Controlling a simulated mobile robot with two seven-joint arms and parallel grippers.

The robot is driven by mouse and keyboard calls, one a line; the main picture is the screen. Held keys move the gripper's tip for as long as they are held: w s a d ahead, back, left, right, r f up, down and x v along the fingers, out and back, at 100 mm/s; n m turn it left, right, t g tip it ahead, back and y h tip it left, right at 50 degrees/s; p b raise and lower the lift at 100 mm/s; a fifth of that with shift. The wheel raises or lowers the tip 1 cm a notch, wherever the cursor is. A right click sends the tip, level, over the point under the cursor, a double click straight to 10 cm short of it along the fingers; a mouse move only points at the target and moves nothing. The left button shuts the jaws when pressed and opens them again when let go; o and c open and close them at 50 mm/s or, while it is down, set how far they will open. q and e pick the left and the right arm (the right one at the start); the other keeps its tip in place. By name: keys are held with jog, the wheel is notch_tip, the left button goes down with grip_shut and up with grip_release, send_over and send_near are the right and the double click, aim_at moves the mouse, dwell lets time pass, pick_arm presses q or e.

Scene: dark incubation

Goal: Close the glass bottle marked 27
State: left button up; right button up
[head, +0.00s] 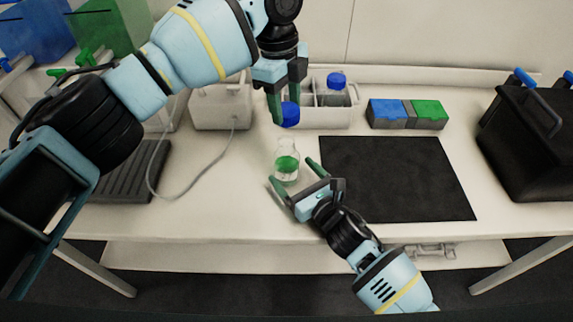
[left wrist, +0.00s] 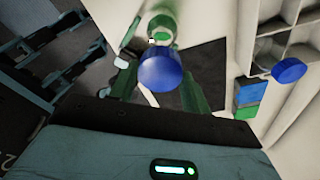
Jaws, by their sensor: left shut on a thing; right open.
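A clear glass bottle (head: 286,147) with green contents stands open on the bench; no marking is legible on it. It also shows beyond the cap in the left wrist view (left wrist: 160,22). My left gripper (head: 280,108) is shut on a blue cap (head: 290,115), above and behind the bottle in the head view. The cap (left wrist: 166,69) sits between the fingers in the left wrist view and hides part of the bottle. My right gripper (head: 292,177) is open, low at the bottle's near side, with a finger toward each side. I cannot tell whether it touches the glass.
A white rack (head: 325,117) behind holds another bottle with a blue cap (head: 337,80). Blue (head: 387,112) and green (head: 426,113) boxes stand right of it. A black mat (head: 400,180) lies right of the bottle. A white device (head: 220,108) with a cable is left.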

aim_at(285, 164)
jog(key=shift+x, duration=2.25)
jog(key=c, duration=1.5)
pick_arm(q)
jog(key=shift+f, duration=2.5)
